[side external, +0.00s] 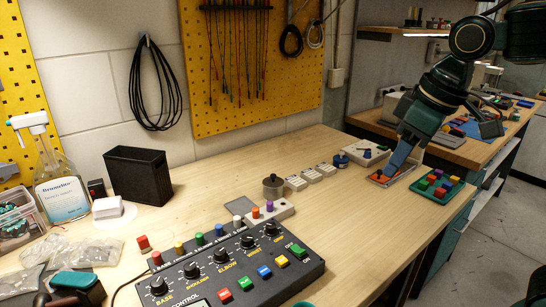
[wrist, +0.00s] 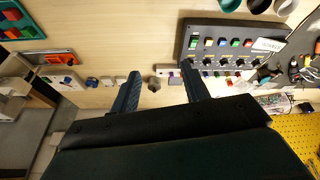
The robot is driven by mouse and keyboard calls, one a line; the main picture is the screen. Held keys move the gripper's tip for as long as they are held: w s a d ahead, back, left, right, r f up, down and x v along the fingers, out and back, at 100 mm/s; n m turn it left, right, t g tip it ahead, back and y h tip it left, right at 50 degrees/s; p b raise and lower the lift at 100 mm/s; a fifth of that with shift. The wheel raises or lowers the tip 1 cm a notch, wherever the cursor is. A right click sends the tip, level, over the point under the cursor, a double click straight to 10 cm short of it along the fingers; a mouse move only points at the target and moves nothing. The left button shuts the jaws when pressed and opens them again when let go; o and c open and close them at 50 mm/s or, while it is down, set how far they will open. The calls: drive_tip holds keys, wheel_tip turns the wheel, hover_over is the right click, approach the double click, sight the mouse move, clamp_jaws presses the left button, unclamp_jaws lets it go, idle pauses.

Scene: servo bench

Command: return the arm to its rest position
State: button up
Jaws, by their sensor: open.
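My gripper (side external: 405,150) is at the right in the side view, raised on my dark green arm. One bluish finger points down and overlaps a shallow tray in the picture. In the wrist view the two fingers of my gripper (wrist: 160,85) stand wide apart with nothing between them. The bench surface shows beyond the fingertips, so the gripper is open and empty. The wrist view shows the trays off to the left of the fingers, not between them. The gripper's exact height above the bench is hard to tell.
A control panel (side external: 208,267) is in front. A black bin (side external: 137,176) and spray bottle (side external: 58,180) stand left. The middle bench is mostly clear.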

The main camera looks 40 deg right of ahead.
drive_tip(key=s+d+f+m+t, duration=0.1)
drive_tip(key=s+d+f+m, duration=0.1)
drive_tip(key=s, duration=0.8)
wheel_tip(320, 180, down, 3)
drive_tip(key=shift+s+d+r+m+t, duration=0.15)
drive_tip(key=shift+d+m+t, duration=0.25)
drive_tip(key=shift+d, duration=0.05)
drive_tip(key=shift+r, duration=0.1)
